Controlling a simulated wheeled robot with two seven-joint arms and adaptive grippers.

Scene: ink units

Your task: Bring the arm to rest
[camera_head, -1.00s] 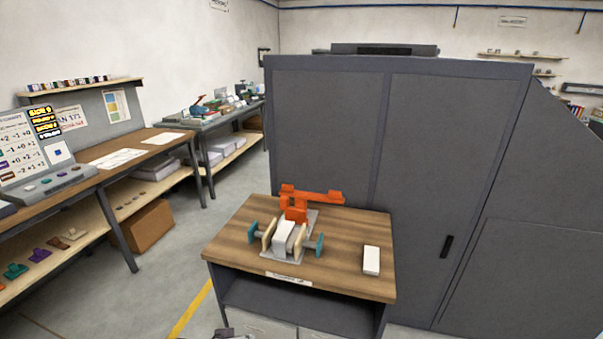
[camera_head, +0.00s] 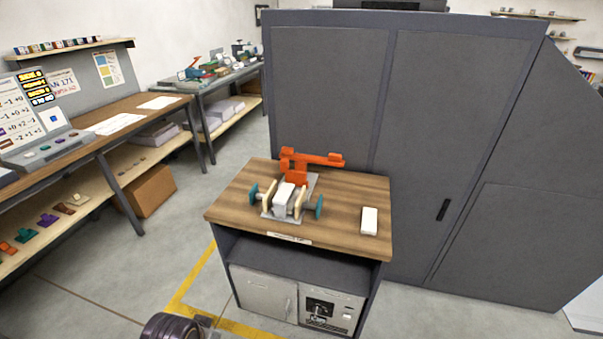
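Neither of my grippers can be made out in the head view. Only a dark, rounded, ringed part of my own body shows at the bottom edge, left of centre; no fingers show on it. In front of me stands a wood-topped bench (camera_head: 345,228). On it is a clamp fixture with a grey base, pale jaws and teal end knobs (camera_head: 318,207), holding a white block (camera_head: 284,196) between the jaws. An orange bracket (camera_head: 312,157) rises behind it. A separate white block (camera_head: 369,221) lies at the right of the bench top. Nothing touches these things.
A large dark grey cabinet (camera_head: 440,130) stands right behind the bench. A long workbench with a lower shelf (camera_head: 110,150) runs along the left, with a cardboard box (camera_head: 150,191) under it. Yellow floor tape (camera_head: 185,290) marks the bench area. The floor at left is clear.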

